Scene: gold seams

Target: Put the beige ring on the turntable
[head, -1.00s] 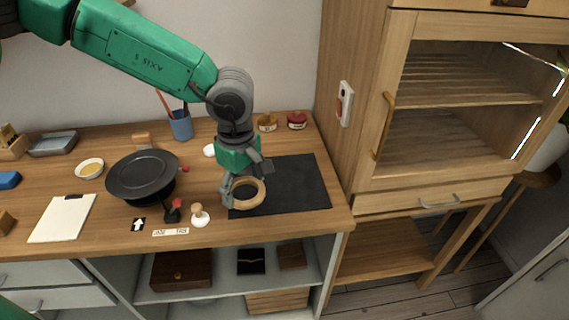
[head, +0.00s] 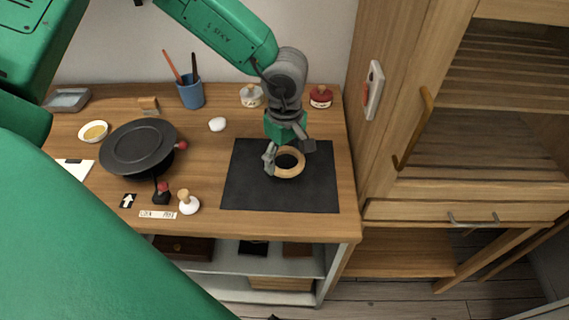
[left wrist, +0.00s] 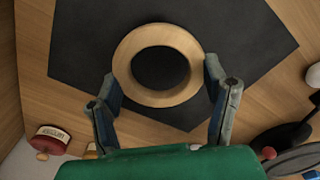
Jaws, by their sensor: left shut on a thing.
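The beige ring (head: 290,174) is a thick wooden-looking hoop. My left gripper (head: 288,155) is shut on it, and the ring shows over the black mat (head: 240,190). In the left wrist view the ring (left wrist: 121,66) lies between the two fingers, with the mat behind it. I cannot tell whether the ring touches the mat. The turntable (head: 138,148) is a dark round disc with a red knob at its side, left of the mat. Nothing lies on its top. My right gripper is not in view.
A white-based knob (head: 188,206) and a small red-topped piece (head: 162,192) stand in front of the turntable. A blue cup (head: 190,94), a white egg-like item (head: 217,124) and two jars are behind. A wooden cabinet (head: 395,130) rises at the right.

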